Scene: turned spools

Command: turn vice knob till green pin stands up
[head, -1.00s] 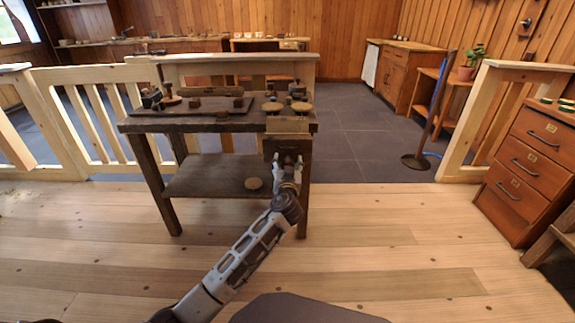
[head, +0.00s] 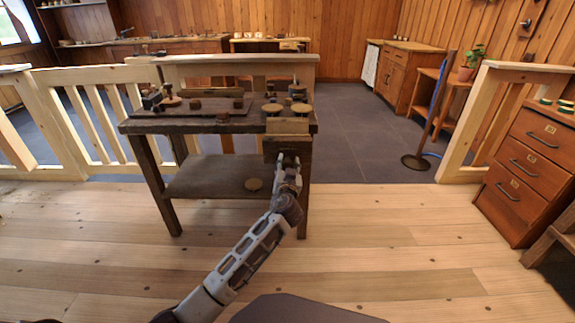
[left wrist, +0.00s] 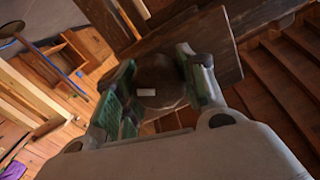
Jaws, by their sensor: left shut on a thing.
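The workbench (head: 215,125) stands ahead, with the wooden vice (head: 287,127) at its right front end. My left gripper (head: 288,162) is at the vice's front face, below the bench top. In the left wrist view the dark round knob (left wrist: 160,98), with a small pale mark on it, sits between the two fingers of my left gripper (left wrist: 158,85), which is shut on it. In the head view the knob is hidden behind the gripper. I cannot make out a green pin for certain. My right gripper is not in view.
Round wooden pieces (head: 272,108) and other small parts stand on the bench top. Pale railings (head: 100,120) run behind the bench. A drawer cabinet (head: 525,165) stands at right. The floor in front is clear.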

